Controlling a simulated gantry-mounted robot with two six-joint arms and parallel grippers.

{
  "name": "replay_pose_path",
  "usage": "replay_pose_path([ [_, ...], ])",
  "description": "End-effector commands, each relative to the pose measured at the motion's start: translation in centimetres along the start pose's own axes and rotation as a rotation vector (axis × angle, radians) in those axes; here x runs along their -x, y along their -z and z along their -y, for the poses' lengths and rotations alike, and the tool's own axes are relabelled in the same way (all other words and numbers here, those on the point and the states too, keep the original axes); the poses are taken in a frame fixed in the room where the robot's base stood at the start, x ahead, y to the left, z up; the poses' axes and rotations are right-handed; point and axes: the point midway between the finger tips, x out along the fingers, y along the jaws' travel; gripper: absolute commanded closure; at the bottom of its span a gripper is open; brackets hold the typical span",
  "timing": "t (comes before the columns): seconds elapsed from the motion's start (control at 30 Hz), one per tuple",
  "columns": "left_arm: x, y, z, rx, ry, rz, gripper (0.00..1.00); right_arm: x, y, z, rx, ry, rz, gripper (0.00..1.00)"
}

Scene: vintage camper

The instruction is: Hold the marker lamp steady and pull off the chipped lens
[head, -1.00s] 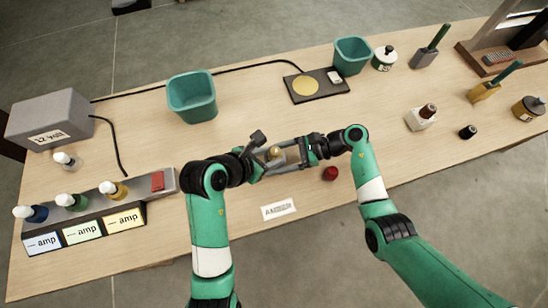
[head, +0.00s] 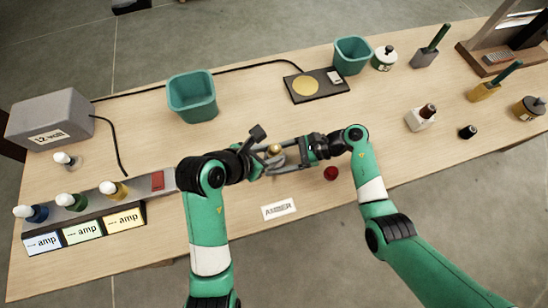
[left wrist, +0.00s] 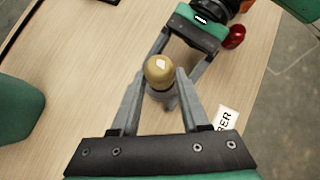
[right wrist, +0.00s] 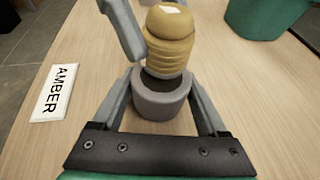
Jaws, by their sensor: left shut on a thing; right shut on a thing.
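The chipped lens is an amber ribbed dome (right wrist: 170,38) with a pale chip on top; it also shows in the left wrist view (left wrist: 160,68). My left gripper (left wrist: 159,75) is shut on the lens. The marker lamp's grey round base (right wrist: 161,103) stands on the table below the lens. My right gripper (right wrist: 162,80) is shut on this base from the side. A dark gap or opening shows between the lens bottom and the base rim. In the head view both grippers meet at the lens (head: 275,149), and the base is mostly hidden.
A red cap-like piece (head: 331,173) and the AMBER card (head: 279,209) lie near the front edge. Teal bins (head: 192,97) (head: 352,55) stand behind. A grey 12-volt box (head: 50,117) and a rack of bulbs (head: 110,194) are at left.

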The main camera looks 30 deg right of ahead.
Motion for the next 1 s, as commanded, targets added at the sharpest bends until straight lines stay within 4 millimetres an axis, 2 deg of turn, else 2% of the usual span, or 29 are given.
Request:
replay_pose_path([
  [0.3, 1.0, -0.9, 0.0, -0.001, -0.001, 0.000, 1.00, 0.0, 0.0, 0.0, 0.001, 0.000, 0.001, 0.98],
  [0.67, 1.2, -1.1, 0.0, -0.001, 0.000, 0.000, 1.00, 0.0, 0.0, 0.0, 0.001, 0.000, 0.001, 0.98],
  [1.0, 3.3, -3.1, 0.0, -0.001, -0.001, 0.001, 1.00, 0.0, 0.0, 0.0, 0.001, 0.000, 0.001, 0.98],
])
